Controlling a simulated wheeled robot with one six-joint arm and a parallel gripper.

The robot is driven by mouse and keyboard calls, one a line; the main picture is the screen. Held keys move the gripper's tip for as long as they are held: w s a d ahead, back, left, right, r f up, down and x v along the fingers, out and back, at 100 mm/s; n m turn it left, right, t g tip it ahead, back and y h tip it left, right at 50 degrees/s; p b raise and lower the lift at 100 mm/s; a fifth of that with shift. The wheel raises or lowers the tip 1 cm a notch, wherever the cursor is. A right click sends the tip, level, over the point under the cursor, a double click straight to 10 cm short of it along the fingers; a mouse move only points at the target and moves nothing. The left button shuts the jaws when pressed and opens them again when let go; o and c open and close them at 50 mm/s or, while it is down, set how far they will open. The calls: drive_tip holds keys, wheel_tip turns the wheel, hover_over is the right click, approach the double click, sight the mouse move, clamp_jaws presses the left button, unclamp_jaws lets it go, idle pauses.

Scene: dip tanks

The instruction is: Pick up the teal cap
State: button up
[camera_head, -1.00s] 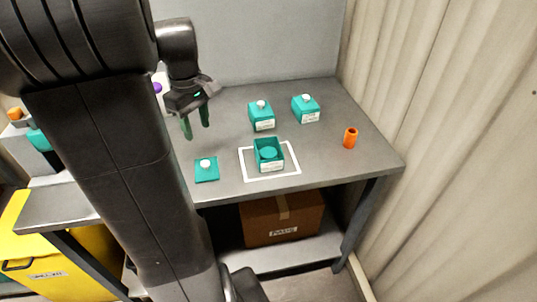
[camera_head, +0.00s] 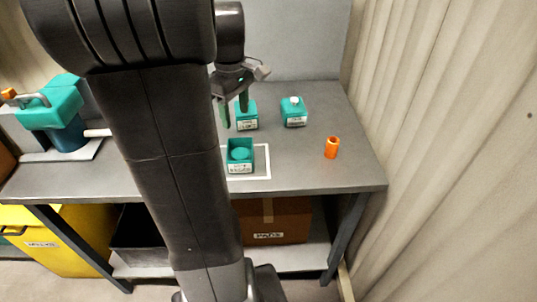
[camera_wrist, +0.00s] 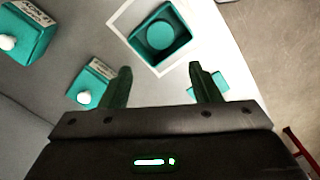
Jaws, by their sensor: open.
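The teal cap (camera_wrist: 221,82) is a flat square piece in the wrist view, partly covered by the right-hand finger of my gripper (camera_wrist: 160,70). In the head view the cap is hidden behind my arm. My gripper (camera_head: 235,107) is open and empty, with its fingers pointing down over the table. In the head view it overlaps one closed teal tank. An open teal tank (camera_head: 240,169) stands inside a white outlined square; it also shows in the wrist view (camera_wrist: 183,48), ahead of the fingers.
Two closed teal tanks with white knobs stand behind, one near the gripper (camera_head: 247,125) and one farther right (camera_head: 294,117). An orange cylinder (camera_head: 331,148) stands at the right. A teal and blue device (camera_head: 55,112) is at the left. A cardboard box (camera_head: 270,222) sits on the lower shelf.

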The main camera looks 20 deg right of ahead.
hover_over(240, 154)
drive_tip(key=f, duration=0.8)
drive_tip(key=shift+w+d+f+b, duration=0.15)
drive_tip(key=shift+w+f+b, duration=0.1)
drive_tip(key=shift+w+b, duration=0.1)
drive_tip(key=f, duration=0.4)
drive_tip(key=shift+s+f, duration=0.15)
drive_tip(key=shift+s, duration=0.05)
drive_tip(key=shift+s+f, duration=0.35)
drive_tip(key=shift+f, duration=0.25)
drive_tip(key=shift+s+a, duration=0.1)
drive_tip(key=shift+a, duration=0.15)
drive_tip(key=c, duration=1)
drive_tip(key=shift+w+d+f, duration=0.1)
drive_tip(key=shift+w+d, duration=0.05)
drive_tip(key=shift+w, duration=0.1)
